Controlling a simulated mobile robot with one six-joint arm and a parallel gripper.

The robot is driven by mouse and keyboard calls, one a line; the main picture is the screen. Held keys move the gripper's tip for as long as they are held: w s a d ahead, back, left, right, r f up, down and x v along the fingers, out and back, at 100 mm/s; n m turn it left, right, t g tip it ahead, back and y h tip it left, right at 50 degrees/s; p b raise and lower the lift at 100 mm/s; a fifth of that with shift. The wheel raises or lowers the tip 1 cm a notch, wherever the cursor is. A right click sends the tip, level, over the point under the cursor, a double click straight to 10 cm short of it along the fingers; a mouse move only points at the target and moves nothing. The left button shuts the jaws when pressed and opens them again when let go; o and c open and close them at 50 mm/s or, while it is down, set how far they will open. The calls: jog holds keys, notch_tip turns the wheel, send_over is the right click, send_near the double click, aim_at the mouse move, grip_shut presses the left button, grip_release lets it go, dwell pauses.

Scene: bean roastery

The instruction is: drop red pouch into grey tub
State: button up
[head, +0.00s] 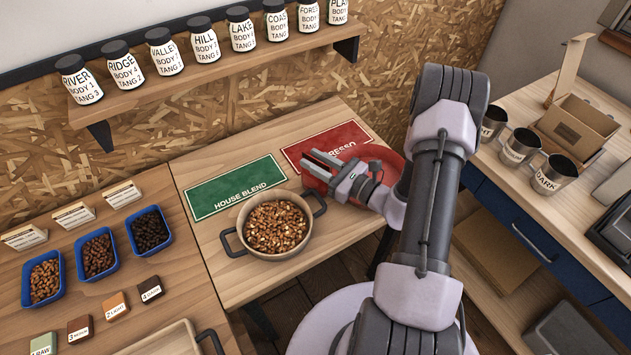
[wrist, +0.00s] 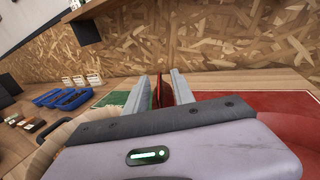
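My gripper (head: 312,160) hangs over the two label mats, its fingers pointing left in the head view. In the wrist view a thin dark red thing, which looks like the red pouch (wrist: 156,92), stands upright between the fingers. It shows only edge-on, and the head view does not show it clearly. No tub that is plainly grey stands out. A beige-grey round pot (head: 240,228) with dark handles, filled with beans, stands at the front of the House Blend mat, below and left of my gripper.
A green House Blend mat (head: 232,187) and a red Espresso mat (head: 305,147) lie on the table. A round red vessel (head: 388,157) is partly hidden behind my arm. Blue bean trays (head: 41,303) stand at left. Jars (head: 126,73) line the shelf. Metal cups (head: 521,147) stand on the right counter.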

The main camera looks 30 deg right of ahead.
grip_shut()
dwell(1.4)
